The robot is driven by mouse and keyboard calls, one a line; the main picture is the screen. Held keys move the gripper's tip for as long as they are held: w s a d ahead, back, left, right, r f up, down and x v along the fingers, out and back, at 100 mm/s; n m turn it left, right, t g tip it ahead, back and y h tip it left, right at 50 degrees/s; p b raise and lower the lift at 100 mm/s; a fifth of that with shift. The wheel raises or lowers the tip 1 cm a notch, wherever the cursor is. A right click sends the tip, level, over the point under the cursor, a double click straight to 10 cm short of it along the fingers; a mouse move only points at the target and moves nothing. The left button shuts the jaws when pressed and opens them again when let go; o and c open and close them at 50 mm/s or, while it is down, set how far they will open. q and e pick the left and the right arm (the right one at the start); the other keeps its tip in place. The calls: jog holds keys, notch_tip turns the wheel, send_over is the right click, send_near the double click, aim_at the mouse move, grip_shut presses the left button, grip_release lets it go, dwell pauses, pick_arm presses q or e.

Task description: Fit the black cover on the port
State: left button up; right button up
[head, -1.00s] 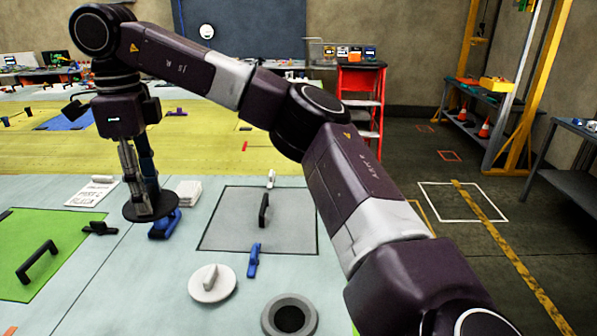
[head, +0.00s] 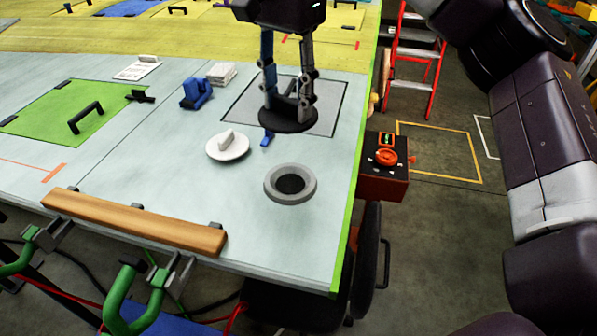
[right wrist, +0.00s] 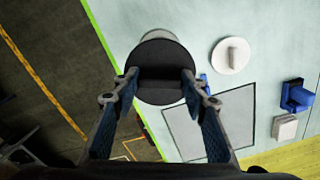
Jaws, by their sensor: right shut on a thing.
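The black cover (head: 288,124) is a round disc with an upright grip. My right gripper (head: 286,100) is shut on that grip and holds the disc roughly level over the front of the grey panel. The cover also shows in the right wrist view (right wrist: 158,54), between the fingertips (right wrist: 160,86). The port (head: 308,190) is a grey ring with a dark opening on the pale table, nearer the camera than the cover and apart from it. In the right wrist view, the cover hides most of the port (right wrist: 158,35). My left gripper is not in view.
A white round lid (head: 227,150) with a grip lies left of the port. A blue tool (head: 267,138) lies partly behind the cover. A blue clamp (head: 194,93) and white stack (head: 222,75) stand farther back. A wooden bar (head: 130,222) runs along the front edge.

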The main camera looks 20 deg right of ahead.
notch_tip(320, 180, down, 11)
jog(key=shift+r+p, duration=0.1)
jog(key=shift+p, duration=0.75)
notch_tip(320, 180, down, 3)
jog(key=shift+f+p, duration=0.15)
jog(key=shift+p, duration=0.3)
jog(key=shift+d+f, duration=0.1)
jog(key=shift+f, duration=0.25)
jog(key=shift+f+b, duration=0.25)
jog(key=shift+b, duration=0.05)
jog(key=o, duration=1.4)
jog(key=shift+c, duration=0.2)
